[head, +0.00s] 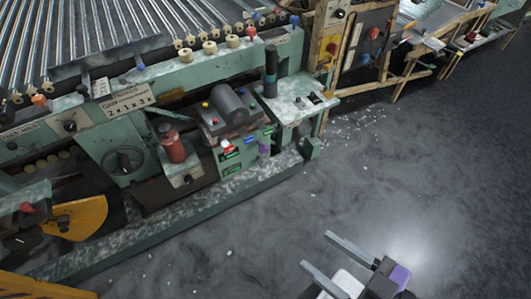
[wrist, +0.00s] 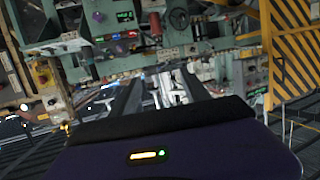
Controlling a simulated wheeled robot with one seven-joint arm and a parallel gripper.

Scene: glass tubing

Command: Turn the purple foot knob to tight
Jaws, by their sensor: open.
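The purple foot knob (head: 264,147) is a small upright cylinder low on the green machine, under the side shelf and right of the green-lit panels. A small purple spot near the top left of the wrist view (wrist: 98,17) looks like the same knob. Its pointer and any tight mark are too small to read. My gripper (head: 316,250) is over the open floor at the lower right of the head view, well apart from the knob. Its two fingers are parallel, spread and empty. They also show in the wrist view (wrist: 160,88).
The green machine (head: 130,110) bears a red cylinder (head: 174,148), a dark motor (head: 233,104) and a side shelf (head: 296,98) above the knob. A base rail (head: 160,217) runs along the floor. Yellow guards (head: 76,216) stand left.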

